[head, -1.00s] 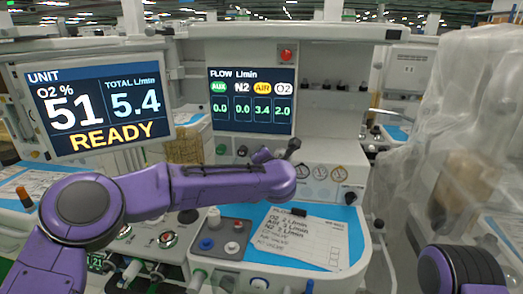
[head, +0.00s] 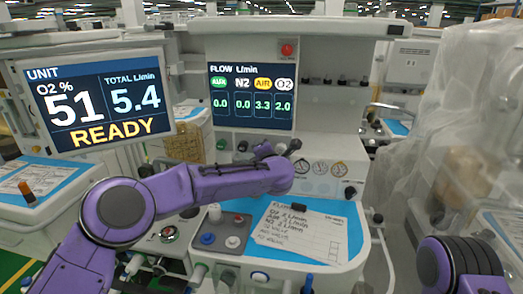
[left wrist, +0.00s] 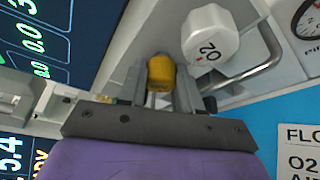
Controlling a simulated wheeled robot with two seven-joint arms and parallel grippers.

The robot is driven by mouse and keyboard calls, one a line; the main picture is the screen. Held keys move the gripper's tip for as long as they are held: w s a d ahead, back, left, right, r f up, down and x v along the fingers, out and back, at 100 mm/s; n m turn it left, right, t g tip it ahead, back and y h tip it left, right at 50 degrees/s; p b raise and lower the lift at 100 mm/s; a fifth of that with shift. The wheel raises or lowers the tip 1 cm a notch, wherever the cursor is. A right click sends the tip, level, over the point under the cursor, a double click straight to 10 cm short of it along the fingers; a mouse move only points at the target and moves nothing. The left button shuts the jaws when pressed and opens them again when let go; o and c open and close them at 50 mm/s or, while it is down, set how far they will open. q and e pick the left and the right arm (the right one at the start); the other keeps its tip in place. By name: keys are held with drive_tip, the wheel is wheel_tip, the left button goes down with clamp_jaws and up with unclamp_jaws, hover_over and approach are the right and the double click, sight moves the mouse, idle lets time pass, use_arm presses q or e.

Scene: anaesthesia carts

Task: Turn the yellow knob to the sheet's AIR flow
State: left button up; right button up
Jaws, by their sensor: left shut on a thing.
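The yellow knob (left wrist: 161,73) sits between the two fingers of my left gripper (left wrist: 160,85) in the left wrist view. The gripper is shut on it. In the head view my left gripper (head: 280,150) is at the panel below the flow display, and my arm hides the knob. The flow display (head: 251,97) reads AUX 0.0, N2 0.0, AIR 3.3 and O2 2.0. The paper sheet (head: 300,237) lies on the blue work surface; its O2, AIR and N2 lines are too small to read surely. My right gripper is out of view.
A white O2 knob (left wrist: 209,38) stands close beside the yellow one, with a metal guard bar (left wrist: 262,65) near it. The unit screen (head: 97,103) reads O2 51 percent, total 5.4, READY. A plastic-draped object (head: 450,140) stands at the right.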

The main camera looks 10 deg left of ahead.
use_arm(q)
drive_tip(key=shift+m, duration=0.3)
drive_tip(key=o, duration=0.8)
drive_tip(key=shift+c, duration=0.2)
drive_tip(key=shift+d, duration=0.1)
drive_tip(key=b+v, duration=0.2)
drive_tip(key=v, duration=0.8)
drive_tip(key=shift+s+b, duration=0.3)
drive_tip(key=shift+b, duration=0.05)
